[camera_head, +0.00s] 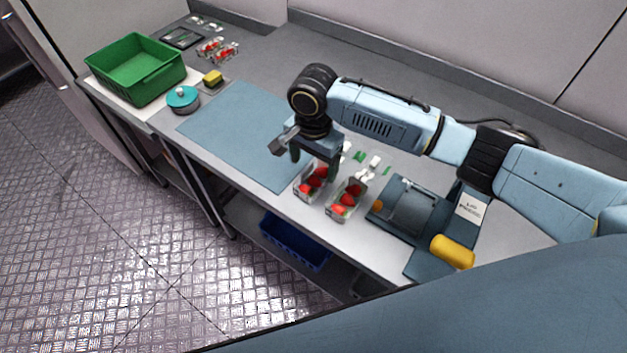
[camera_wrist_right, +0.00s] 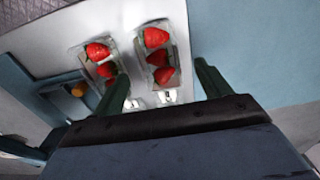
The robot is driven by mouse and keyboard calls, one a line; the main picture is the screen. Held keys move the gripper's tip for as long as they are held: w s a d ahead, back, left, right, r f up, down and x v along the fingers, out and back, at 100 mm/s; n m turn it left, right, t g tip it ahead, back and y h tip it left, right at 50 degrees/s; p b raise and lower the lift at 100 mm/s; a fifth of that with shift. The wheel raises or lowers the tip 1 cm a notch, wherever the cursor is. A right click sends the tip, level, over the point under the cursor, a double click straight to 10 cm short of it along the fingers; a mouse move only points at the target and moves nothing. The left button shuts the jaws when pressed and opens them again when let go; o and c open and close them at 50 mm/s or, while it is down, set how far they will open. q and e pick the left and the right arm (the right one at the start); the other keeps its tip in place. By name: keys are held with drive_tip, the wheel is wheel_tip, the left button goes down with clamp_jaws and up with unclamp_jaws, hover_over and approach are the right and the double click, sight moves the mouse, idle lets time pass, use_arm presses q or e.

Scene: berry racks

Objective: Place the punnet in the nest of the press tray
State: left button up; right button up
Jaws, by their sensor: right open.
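Two clear punnets with red strawberries stand side by side at the table's front: the left punnet (camera_head: 307,195) and the right punnet (camera_head: 337,215). My right gripper (camera_head: 315,162) is open, pointing down over the left punnet. In the wrist view its fingers (camera_wrist_right: 162,88) are on either side of that punnet (camera_wrist_right: 166,38), with no visible grip; the other punnet (camera_wrist_right: 84,62) lies outside the left finger. The dark blue press tray (camera_head: 425,222) is right of the punnets, and its edge shows in the wrist view (camera_wrist_right: 48,88). My left gripper is not in view.
A yellow cylinder (camera_head: 452,251) and a "LID PRESS" label (camera_head: 470,207) are at the press. Small white and green pieces (camera_head: 362,160) lie behind the punnets. A clear blue mat (camera_head: 240,130) lies left. A green crate (camera_head: 137,75) and teal round object (camera_head: 183,99) stand farther left.

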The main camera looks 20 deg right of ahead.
sight(314, 178)
wheel_tip(314, 178, down, 5)
drive_tip(key=shift+r, duration=0.1)
drive_tip(key=shift+f, duration=0.3)
drive_tip(key=shift+c, duration=0.5)
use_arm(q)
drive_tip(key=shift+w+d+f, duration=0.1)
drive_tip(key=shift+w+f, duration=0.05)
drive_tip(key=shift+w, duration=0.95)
use_arm(e)
drive_tip(key=shift+r, duration=0.1)
drive_tip(key=c, duration=1.1)
